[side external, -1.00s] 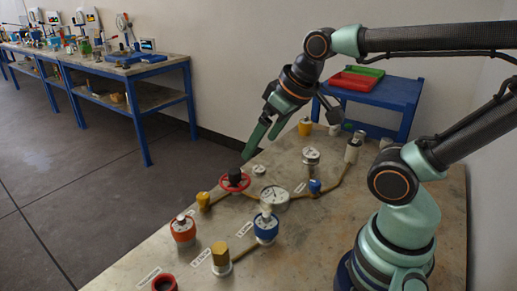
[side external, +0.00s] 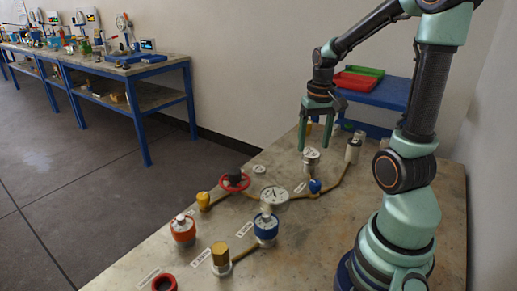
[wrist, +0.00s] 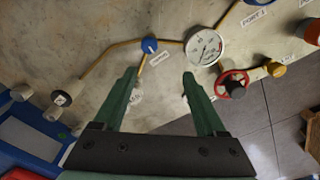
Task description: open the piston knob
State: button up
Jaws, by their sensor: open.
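I cannot read clearly which knob is marked as the piston knob. A small blue knob (side external: 315,186) sits on a brass pipe with a small label beside it; it also shows in the wrist view (wrist: 149,46), beyond and between my fingertips. A silver round-topped fitting (side external: 311,157) stands on the bench just under my gripper. My gripper (side external: 314,150) points down with its two green fingers apart and nothing visible between them. In the wrist view my gripper (wrist: 159,74) is also open. I cannot tell whether a fingertip touches the silver fitting.
A red handwheel (side external: 234,182), a white gauge (side external: 274,197) and a yellow knob (side external: 203,199) stand along the pipe. Orange (side external: 183,232) and blue (side external: 266,228) flanged vessels and a brass cylinder (side external: 220,255) are nearer.

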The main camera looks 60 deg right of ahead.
aim_at(315, 182)
jog(key=shift+m, duration=0.4)
jog(key=f, duration=0.4)
jog(key=d+f, duration=0.1)
jog(key=f, duration=0.4)
jog(key=s+d+f, duration=0.1)
jog(key=f, duration=0.3)
jog(key=shift+s+f, duration=0.1)
jog(key=shift+f, duration=0.05)
grip_shut()
